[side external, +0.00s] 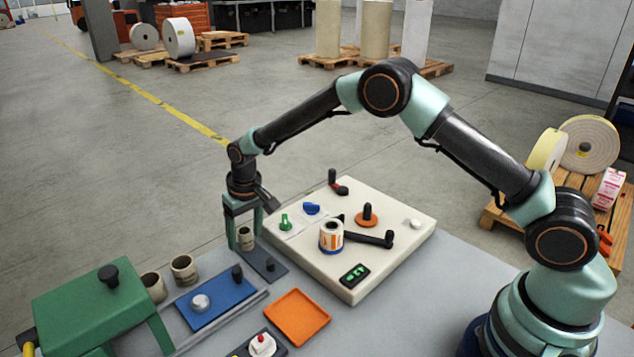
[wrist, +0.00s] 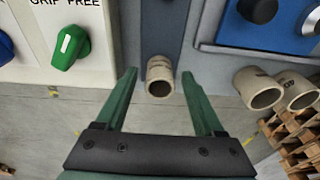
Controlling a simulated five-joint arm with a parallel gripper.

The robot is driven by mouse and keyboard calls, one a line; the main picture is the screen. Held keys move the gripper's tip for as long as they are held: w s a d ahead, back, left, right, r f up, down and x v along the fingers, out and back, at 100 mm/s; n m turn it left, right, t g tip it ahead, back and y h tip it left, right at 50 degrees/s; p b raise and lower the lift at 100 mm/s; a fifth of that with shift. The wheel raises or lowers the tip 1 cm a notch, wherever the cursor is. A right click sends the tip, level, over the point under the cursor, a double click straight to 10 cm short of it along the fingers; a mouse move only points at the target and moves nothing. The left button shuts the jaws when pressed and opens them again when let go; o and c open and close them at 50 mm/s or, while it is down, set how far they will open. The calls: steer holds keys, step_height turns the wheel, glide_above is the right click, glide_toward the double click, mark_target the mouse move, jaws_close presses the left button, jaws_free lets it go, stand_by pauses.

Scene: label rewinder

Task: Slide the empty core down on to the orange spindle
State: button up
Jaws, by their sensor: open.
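The empty core (side external: 246,241), a small tan cardboard tube, is between the fingers of my gripper (side external: 244,233) in the side view, by the dark grey plate. In the wrist view the core (wrist: 159,78) lies between the two green fingertips of my gripper (wrist: 159,72), with a visible gap on each side. My gripper is open and not closed on it. The orange spindle (side external: 367,219), a black post on an orange disc, stands bare on the cream panel to the right. It is not in the wrist view.
The cream panel (side external: 400,248) carries a label roll (side external: 331,236), a black crank arm (side external: 375,239), a green knob (side external: 285,222) and a blue knob (side external: 311,208). Two more cores (side external: 184,268) (side external: 153,286) stand near the blue plate (side external: 222,303). An orange tray (side external: 297,317) lies in front.

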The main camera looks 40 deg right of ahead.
steer(key=shift+c, duration=0.3)
steer(key=c, duration=0.8)
steer(key=shift+r, duration=3.5)
steer(key=shift+c, duration=0.2)
